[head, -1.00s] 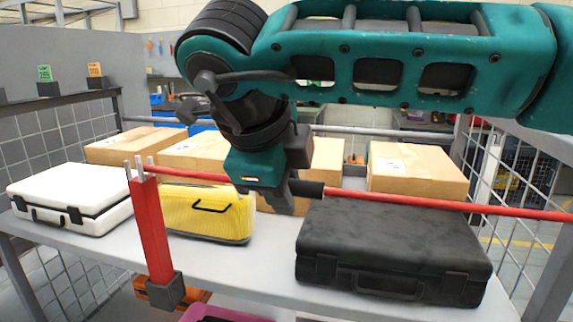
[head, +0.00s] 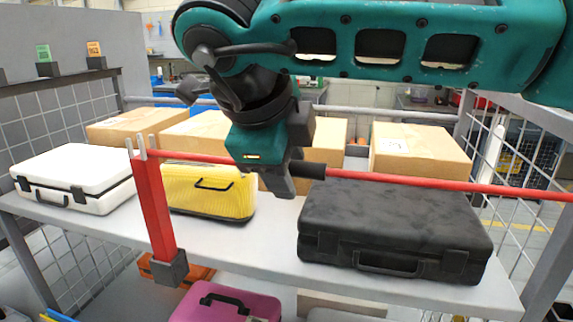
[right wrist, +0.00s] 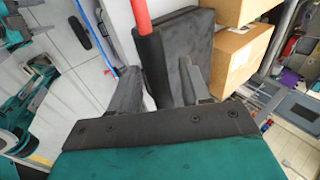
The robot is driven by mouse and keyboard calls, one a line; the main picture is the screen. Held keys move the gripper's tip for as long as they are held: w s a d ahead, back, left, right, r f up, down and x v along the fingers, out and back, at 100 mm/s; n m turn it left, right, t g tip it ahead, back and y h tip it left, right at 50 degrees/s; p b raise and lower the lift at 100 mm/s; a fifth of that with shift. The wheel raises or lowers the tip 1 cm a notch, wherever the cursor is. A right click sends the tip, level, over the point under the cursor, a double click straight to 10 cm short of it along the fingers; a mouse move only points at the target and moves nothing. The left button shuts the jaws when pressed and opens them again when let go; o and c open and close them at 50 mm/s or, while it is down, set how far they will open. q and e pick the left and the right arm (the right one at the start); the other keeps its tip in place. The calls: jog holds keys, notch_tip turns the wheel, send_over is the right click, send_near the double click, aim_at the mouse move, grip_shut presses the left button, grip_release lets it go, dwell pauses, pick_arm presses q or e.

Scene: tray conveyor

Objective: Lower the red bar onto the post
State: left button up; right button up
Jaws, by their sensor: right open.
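The red bar (head: 430,185) runs nearly level across the head view. Its left end lies at the top of the red post (head: 155,210), by the grey prongs (head: 141,147); the exact seating there is too small to tell. The post stands upright on a dark foot at the shelf's front. My right gripper (head: 285,185) is at the bar's black sleeve (head: 318,171). In the right wrist view the gripper (right wrist: 162,90) is open, with the black sleeve (right wrist: 150,58) between its spread fingers. My left gripper is out of view.
A black case (head: 395,225) lies on the grey shelf below the bar. A yellow case (head: 210,192) and a white case (head: 75,175) are further left. Several cardboard boxes (head: 420,148) stand behind. A pink case (head: 225,303) lies lower down. Wire mesh flanks both sides.

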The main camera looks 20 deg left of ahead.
pick_arm(q)
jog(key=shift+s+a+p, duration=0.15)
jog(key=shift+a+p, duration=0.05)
jog(key=shift+p, duration=0.15)
pick_arm(e)
jog(key=v, duration=1.2)
jog(key=shift+r, duration=0.3)
jog(key=shift+s+a, duration=0.1)
jog(key=shift+s, duration=0.1)
